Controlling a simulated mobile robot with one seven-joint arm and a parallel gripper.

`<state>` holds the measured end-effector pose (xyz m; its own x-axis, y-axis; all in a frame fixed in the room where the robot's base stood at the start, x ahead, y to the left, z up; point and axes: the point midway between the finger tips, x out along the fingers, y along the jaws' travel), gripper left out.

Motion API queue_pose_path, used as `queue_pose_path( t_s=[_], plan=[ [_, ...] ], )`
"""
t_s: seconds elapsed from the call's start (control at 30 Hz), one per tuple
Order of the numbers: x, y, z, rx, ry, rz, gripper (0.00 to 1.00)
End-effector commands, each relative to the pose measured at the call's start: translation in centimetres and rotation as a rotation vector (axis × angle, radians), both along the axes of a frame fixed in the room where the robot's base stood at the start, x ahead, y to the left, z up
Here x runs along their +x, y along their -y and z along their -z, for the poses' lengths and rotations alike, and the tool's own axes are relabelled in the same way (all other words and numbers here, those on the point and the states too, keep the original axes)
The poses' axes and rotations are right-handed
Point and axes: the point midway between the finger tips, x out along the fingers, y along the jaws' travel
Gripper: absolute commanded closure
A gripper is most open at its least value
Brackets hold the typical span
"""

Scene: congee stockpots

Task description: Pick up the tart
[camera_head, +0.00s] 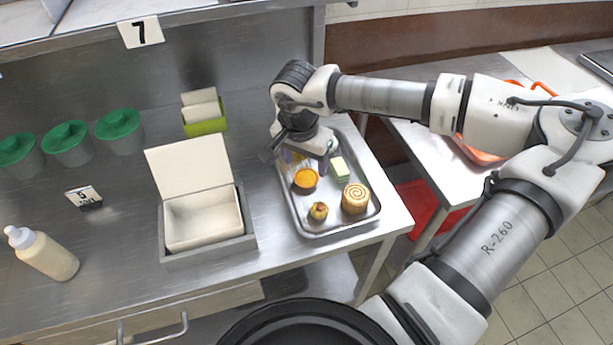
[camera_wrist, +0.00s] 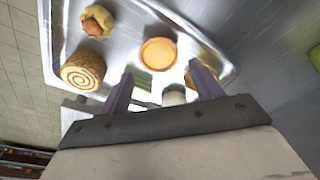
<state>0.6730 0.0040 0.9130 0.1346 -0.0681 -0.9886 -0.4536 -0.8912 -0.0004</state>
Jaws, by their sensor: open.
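The tart (camera_head: 305,179), round with an orange filling, lies on the metal tray (camera_head: 297,222) on the counter. In the wrist view the tart (camera_wrist: 158,54) is whole and sits beyond the fingertips. My gripper (camera_head: 301,153) is over the back part of the tray, just behind the tart. In the wrist view its two fingers (camera_wrist: 164,86) are spread apart, with the tart past the gap and not between them. A pale item (camera_wrist: 173,96) shows between the fingers, partly hidden by the gripper.
A spiral roll (camera_head: 355,198), a small bun (camera_head: 319,211) and a pale green block (camera_head: 339,168) share the tray. A yellowish item (camera_wrist: 203,72) is partly behind the right finger. An open-lidded box (camera_head: 203,220) stands left of the tray. The counter's right edge is close.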

Motion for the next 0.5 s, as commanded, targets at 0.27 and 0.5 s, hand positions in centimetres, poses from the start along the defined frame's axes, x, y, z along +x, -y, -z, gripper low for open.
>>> queue_pose_path(
  t_s=[0.27,0.5],
  plan=[
    [0.1,0.1,3.8,0.002,-0.004,0.000,0.35],
    [0.2,0.2,4.9,0.000,-0.001,0.000,0.35]
  ],
)
